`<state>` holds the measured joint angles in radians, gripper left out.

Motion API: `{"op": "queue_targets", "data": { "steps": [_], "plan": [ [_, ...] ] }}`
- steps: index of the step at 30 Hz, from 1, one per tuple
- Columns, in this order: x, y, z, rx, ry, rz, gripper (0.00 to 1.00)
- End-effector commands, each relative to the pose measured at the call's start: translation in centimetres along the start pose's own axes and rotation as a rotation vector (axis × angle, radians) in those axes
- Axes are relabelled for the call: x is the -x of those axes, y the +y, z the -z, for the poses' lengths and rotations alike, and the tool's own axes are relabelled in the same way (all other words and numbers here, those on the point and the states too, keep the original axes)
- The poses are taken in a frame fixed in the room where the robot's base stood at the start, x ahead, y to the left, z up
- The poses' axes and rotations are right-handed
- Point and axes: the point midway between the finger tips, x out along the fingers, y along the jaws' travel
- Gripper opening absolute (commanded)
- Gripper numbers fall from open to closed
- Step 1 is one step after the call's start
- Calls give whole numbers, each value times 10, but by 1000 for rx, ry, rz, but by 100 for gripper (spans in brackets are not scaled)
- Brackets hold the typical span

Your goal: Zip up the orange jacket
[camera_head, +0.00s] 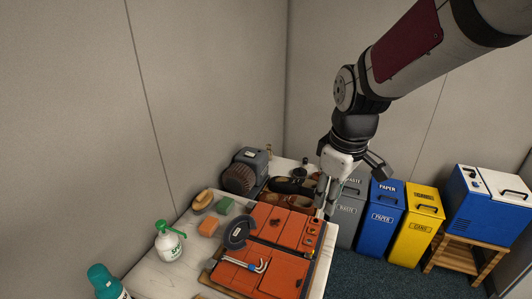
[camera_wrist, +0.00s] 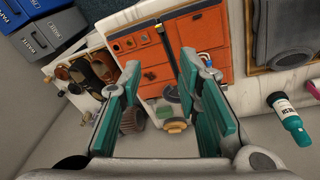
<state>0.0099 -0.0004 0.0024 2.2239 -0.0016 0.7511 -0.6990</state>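The orange jacket (camera_head: 288,222) lies flat on the light table, in two panels with a dark strip (camera_head: 272,249) between them. It also shows at the top of the wrist view (camera_wrist: 206,32), where the dark strip (camera_wrist: 154,50) runs up and down. A small yellowish piece (camera_head: 309,252), perhaps the zip pull, sits at the strip's right end. My gripper (camera_head: 327,208) is over the table's right side, by the jacket's far right corner. In the wrist view my gripper (camera_wrist: 161,70) has its teal-padded fingers apart, with nothing held. Whether it touches the jacket cannot be told.
A dark grey collar-like piece (camera_head: 238,232) and blue-and-silver tools (camera_head: 243,264) lie on the jacket. Bins (camera_head: 381,218) stand to the right.

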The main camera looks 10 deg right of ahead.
Motion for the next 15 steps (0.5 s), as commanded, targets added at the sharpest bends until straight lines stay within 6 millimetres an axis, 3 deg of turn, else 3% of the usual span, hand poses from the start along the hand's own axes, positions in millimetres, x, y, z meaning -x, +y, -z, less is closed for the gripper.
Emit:
{"op": "queue_targets", "data": {
  "steps": [3,9,15],
  "plan": [
    [-40,10,11,117,-48,45,31],
    [-94,19,21,280,-92,103,31],
    [-118,21,23,351,-107,130,31]
  ]
}}
